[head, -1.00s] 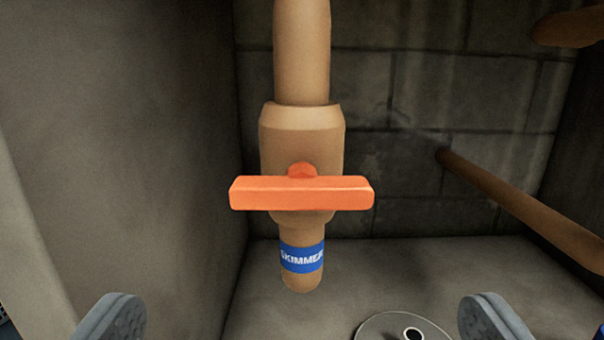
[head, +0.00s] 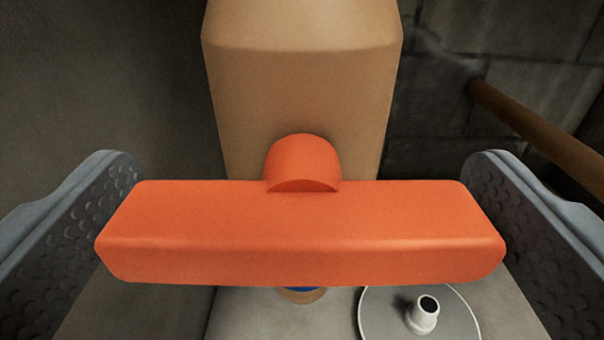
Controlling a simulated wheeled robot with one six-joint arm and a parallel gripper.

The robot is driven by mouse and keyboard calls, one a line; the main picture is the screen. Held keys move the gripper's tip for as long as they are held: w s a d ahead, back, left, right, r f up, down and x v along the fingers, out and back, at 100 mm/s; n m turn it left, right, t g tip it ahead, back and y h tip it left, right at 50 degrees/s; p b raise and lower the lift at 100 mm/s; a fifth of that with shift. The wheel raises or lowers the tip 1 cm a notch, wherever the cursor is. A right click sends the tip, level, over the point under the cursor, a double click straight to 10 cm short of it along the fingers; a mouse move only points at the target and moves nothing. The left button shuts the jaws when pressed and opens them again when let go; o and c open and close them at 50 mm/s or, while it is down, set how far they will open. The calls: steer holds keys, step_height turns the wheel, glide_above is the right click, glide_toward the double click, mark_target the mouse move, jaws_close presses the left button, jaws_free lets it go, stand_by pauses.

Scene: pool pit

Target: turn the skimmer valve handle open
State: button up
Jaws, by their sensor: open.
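The skimmer valve handle (head: 300,235) is an orange bar lying crosswise in front of the tan valve body (head: 300,95). Its round orange hub (head: 303,163) joins it to the valve. My gripper (head: 302,215) is open, with one grey textured finger beyond each end of the bar. The bar spans most of the gap between the fingers. The ends look close to the fingers, but I cannot tell whether they touch. The blue skimmer label (head: 303,289) is almost wholly hidden behind the handle.
A tan pipe (head: 540,130) runs along the right side. A pale round disc with a white fitting (head: 422,315) lies on the floor at lower right. A concrete wall (head: 100,80) stands at left and a block wall (head: 450,130) behind.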

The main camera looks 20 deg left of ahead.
steer(key=c, duration=0.9)
steer(key=n, duration=1.3)
steer(key=shift+n, duration=0.3)
